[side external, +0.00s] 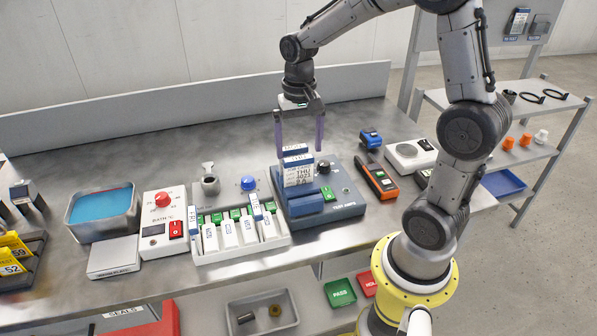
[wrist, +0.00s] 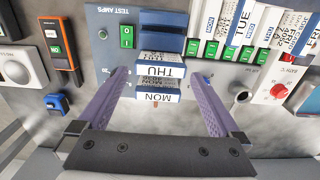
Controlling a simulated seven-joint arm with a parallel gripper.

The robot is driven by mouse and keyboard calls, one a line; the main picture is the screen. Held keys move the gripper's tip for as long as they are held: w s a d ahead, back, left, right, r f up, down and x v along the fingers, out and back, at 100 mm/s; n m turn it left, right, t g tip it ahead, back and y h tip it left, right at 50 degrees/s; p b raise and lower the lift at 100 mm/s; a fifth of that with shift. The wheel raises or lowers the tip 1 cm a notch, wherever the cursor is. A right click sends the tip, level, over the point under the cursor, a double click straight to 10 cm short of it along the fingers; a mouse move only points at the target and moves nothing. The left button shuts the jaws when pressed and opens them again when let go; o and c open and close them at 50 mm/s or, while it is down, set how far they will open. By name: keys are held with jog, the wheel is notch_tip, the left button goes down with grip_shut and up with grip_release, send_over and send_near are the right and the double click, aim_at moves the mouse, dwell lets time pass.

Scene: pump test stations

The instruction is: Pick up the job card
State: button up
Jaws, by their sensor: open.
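White cards with blue top edges stand together on the blue test unit (side external: 345,209). The front card (side external: 298,175) reads THU with a number under it. In the wrist view a THU card (wrist: 160,71) and a MON card (wrist: 158,96) show one behind the other, upside down. Which one is the job card I cannot tell. My gripper (side external: 301,147) is open and points down over these cards, its two purple fingers spread to either side. In the wrist view the fingers (wrist: 158,76) flank the cards with a gap on both sides. Nothing is held.
A white rack (side external: 240,249) with several labelled cards stands left of the unit. Beyond it are a red-knobbed bath control box (side external: 163,222) and a blue-filled tray (side external: 103,211). An orange meter (side external: 376,179) lies close to the right. The bench behind is mostly clear.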

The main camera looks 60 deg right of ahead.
aim_at(299, 164)
jog(key=shift+w+f, duration=0.1)
jog(key=shift+f, duration=3.7)
jog(key=c, duration=1)
jog(key=shift+o, duration=0.2)
jog(key=shift+r, duration=0.15)
